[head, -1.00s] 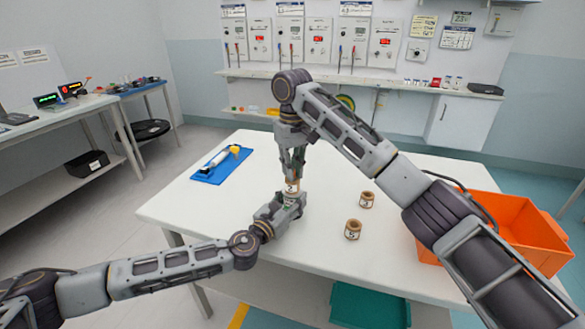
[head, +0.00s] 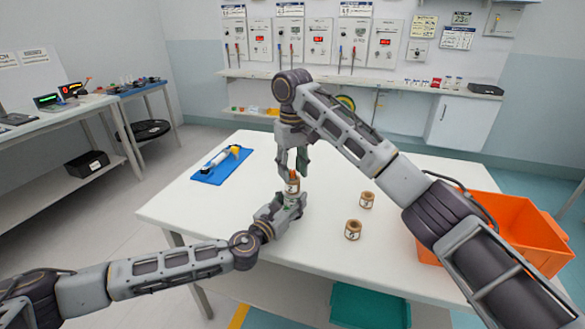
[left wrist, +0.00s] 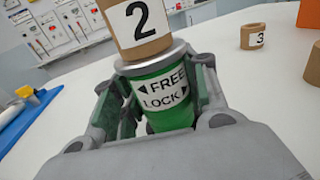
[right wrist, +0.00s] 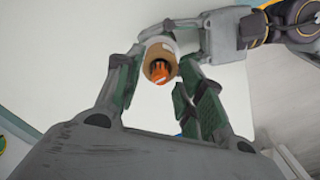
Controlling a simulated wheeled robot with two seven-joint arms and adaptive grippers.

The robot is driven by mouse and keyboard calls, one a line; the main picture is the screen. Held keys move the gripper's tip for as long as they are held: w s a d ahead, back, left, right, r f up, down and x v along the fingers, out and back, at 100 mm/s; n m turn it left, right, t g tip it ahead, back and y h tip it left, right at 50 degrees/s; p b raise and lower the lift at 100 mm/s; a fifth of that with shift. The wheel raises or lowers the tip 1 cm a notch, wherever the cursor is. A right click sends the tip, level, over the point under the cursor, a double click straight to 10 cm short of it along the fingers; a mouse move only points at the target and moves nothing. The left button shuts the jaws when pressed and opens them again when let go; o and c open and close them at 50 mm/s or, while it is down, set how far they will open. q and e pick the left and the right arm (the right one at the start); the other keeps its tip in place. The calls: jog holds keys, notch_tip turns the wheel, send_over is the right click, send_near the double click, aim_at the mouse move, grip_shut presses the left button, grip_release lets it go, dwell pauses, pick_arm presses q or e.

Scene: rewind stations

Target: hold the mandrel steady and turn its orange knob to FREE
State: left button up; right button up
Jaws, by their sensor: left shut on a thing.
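The mandrel (left wrist: 165,95) stands upright on the table, with a green body labelled FREE and LOCK. A brown core marked 2 (left wrist: 137,25) sits around its upper part and also shows in the head view (head: 292,186). The orange knob (right wrist: 160,72) shows inside the core's open top in the right wrist view; its setting cannot be read. My left gripper (head: 283,205) is shut on the mandrel's green body, below the core. My right gripper (head: 293,163) points down above the core, its fingers apart and empty. In its wrist view the knob appears between the fingertips.
Core 3 (head: 367,200) and core 5 (head: 353,230) stand on the table to the right. An orange bin (head: 520,235) is at the right edge. A blue mat (head: 207,178) with a tool lies at the left. The table around the mandrel is otherwise clear.

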aim_at(293, 170)
jog(key=shift+r, duration=0.15)
notch_tip(293, 170, up, 12)
dwell(1.1)
dwell(0.3)
pick_arm(q)
jog(key=o, duration=1.3)
jog(key=shift+v, duration=6)
